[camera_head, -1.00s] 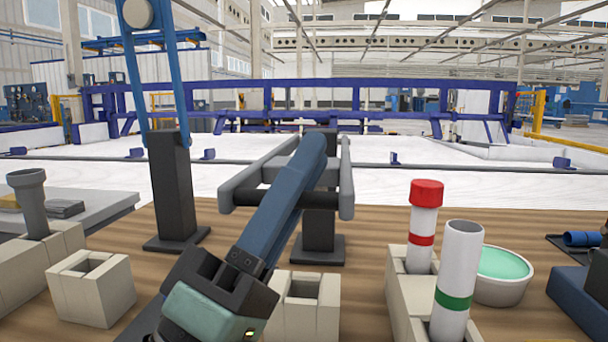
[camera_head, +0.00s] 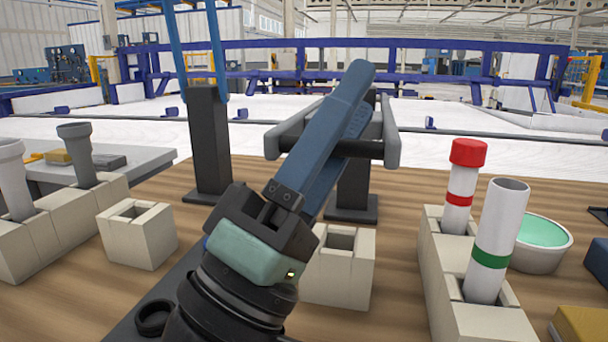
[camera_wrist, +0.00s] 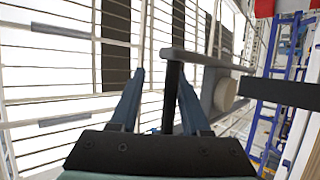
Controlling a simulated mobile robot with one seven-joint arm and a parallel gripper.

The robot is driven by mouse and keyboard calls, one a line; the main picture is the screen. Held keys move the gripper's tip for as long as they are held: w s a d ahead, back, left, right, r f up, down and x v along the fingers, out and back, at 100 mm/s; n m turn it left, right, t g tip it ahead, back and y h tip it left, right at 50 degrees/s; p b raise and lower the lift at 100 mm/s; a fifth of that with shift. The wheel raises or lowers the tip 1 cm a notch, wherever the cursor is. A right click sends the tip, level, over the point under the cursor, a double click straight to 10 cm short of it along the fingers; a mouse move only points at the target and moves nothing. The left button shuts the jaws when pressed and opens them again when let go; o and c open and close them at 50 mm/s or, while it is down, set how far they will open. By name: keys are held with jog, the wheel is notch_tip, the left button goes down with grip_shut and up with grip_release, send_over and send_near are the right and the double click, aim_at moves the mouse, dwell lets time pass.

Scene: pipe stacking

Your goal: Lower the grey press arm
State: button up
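The grey press arm (camera_head: 391,135) is a frame of two grey side bars joined by a black crossbar (camera_head: 366,149). It is mounted on a dark post (camera_head: 357,190) and looks roughly level. My gripper (camera_head: 358,92) reaches over it from the front, its long blue fingers extending past the crossbar. In the wrist view, my gripper (camera_wrist: 162,100) is open. The black crossbar (camera_wrist: 172,95) lies between the fingers, nearer the right one. A grey bar (camera_wrist: 205,60) lies beyond the fingertips. I cannot tell whether a finger touches the crossbar.
Left stand a dark post (camera_head: 208,145) with blue bars and a beige block (camera_head: 137,234). Another beige block (camera_head: 338,265) is beside my wrist. Right stand a red-capped pipe (camera_head: 461,185), a green-banded pipe (camera_head: 496,240) and a bowl (camera_head: 541,240).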

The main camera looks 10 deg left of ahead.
jog(key=b+v, duration=0.2)
jog(key=v, duration=1.1)
jog(key=shift+b, duration=0.35)
jog(key=shift+r, duration=0.1)
